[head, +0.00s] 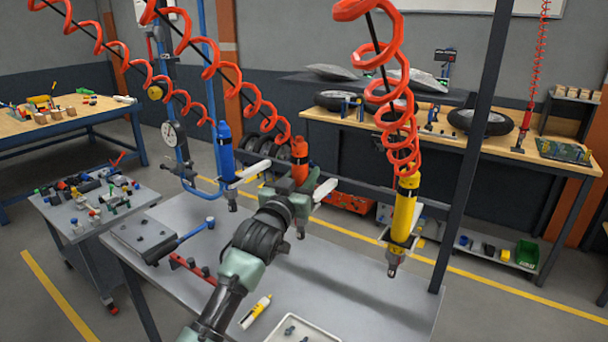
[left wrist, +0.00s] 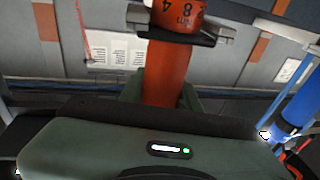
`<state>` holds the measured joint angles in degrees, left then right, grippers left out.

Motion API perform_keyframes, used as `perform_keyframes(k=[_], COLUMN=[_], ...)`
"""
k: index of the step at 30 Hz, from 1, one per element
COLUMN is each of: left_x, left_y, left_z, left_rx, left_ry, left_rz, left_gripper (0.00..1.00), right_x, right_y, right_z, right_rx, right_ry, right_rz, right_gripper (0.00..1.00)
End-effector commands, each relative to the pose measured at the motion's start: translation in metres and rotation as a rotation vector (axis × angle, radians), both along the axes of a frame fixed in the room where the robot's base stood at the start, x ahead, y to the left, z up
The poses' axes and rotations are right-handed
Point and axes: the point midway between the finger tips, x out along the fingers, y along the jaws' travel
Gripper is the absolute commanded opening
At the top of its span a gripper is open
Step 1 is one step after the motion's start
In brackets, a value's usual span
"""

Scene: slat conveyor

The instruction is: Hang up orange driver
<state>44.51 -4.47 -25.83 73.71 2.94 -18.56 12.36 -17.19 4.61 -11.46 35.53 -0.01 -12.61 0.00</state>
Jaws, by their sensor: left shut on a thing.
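The orange driver (head: 300,150) stands about upright under a red coiled hose, between the blue driver (head: 225,150) and the yellow driver (head: 403,210). My left gripper (head: 299,182) is shut on the orange driver's body and covers its middle. In the left wrist view the orange driver (left wrist: 168,75) rises from between my fingers, and a dark and grey bracket (left wrist: 175,36) crosses it near its printed label. I cannot tell whether the driver is seated in that bracket. The blue driver (left wrist: 304,102) shows at the right there. My right gripper is not in view.
The grey bench (head: 350,285) below holds a white tray (head: 303,328), a yellow-and-white tube (head: 256,311) and a blue-handled tool (head: 190,238). A dark upright post (head: 472,150) stands right of the yellow driver. A parts cart (head: 95,205) stands left.

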Motion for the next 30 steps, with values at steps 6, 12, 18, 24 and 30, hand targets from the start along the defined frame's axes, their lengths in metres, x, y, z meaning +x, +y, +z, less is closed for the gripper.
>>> perform_keyframes(k=[6,12,18,24,30], left_x=[0.000,0.000,0.000,-0.012,-0.038], left_y=[0.000,0.000,0.000,0.006,0.018], left_z=[0.001,0.000,-0.004,-0.007,-0.010], left_rx=[-0.002,-0.002,0.002,0.000,-0.001], left_ry=[-0.006,-0.004,0.004,0.001,-0.002], left_rz=[-0.001,0.000,0.001,0.001,0.001], left_gripper=[0.38,0.58,0.58,0.58,0.58], right_x=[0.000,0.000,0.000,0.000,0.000], right_y=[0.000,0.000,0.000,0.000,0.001], right_z=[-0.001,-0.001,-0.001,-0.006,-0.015], right_rx=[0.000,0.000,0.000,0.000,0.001], right_ry=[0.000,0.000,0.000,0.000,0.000], right_rz=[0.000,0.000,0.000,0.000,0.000], right_gripper=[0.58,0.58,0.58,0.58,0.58])
